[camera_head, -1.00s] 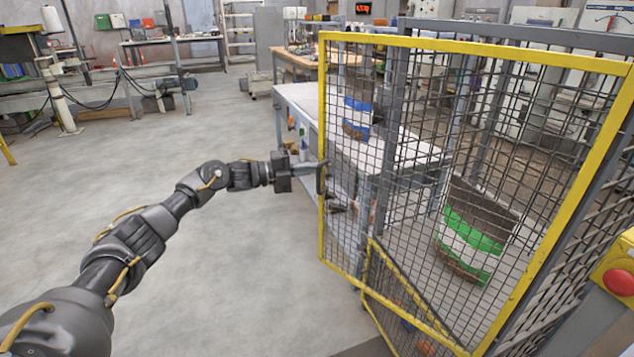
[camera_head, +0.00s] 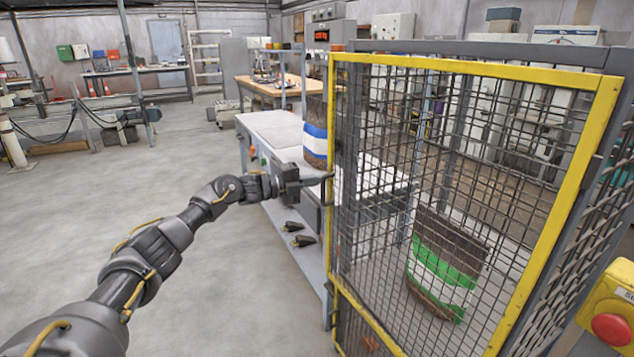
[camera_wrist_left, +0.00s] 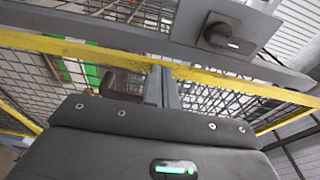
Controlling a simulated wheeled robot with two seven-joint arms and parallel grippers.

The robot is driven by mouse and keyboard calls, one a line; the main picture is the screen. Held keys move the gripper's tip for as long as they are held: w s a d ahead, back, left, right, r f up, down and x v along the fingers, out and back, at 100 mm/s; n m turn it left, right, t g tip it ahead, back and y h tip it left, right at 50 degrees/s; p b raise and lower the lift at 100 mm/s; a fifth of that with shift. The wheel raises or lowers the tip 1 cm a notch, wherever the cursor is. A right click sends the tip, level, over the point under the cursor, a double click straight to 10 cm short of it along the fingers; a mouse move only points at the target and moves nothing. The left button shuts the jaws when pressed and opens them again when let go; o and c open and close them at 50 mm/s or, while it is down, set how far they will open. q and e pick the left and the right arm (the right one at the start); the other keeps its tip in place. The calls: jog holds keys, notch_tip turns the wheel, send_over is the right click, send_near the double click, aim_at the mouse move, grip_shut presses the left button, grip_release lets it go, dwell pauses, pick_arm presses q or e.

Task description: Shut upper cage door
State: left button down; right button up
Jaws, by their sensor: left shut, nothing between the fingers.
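The upper cage door, a yellow frame (camera_head: 568,190) with dark wire mesh, stands at the right of the head view. Its free edge is at the left, close to the grey cage frame (camera_head: 450,47); I cannot tell whether they touch. A dark handle (camera_head: 327,189) sits on that edge. My left gripper (camera_head: 322,180) is shut and empty, its fingertips at the handle and the door's free edge. The wrist view shows the yellow door rail (camera_wrist_left: 60,46) along the grey frame (camera_wrist_left: 90,28), with the gripper (camera_wrist_left: 165,88) against or just before the rail. My right gripper is not in view.
A bag with a green band (camera_head: 443,265) stands inside the cage. A bag with a blue band (camera_head: 315,140) stands on the white-topped bench (camera_head: 270,130) behind. A yellow box with a red button (camera_head: 612,328) is at lower right. The floor at left is clear.

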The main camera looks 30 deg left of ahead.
pick_arm(q)
jog(key=shift+s+a, duration=0.1)
jog(key=shift+s, duration=0.05)
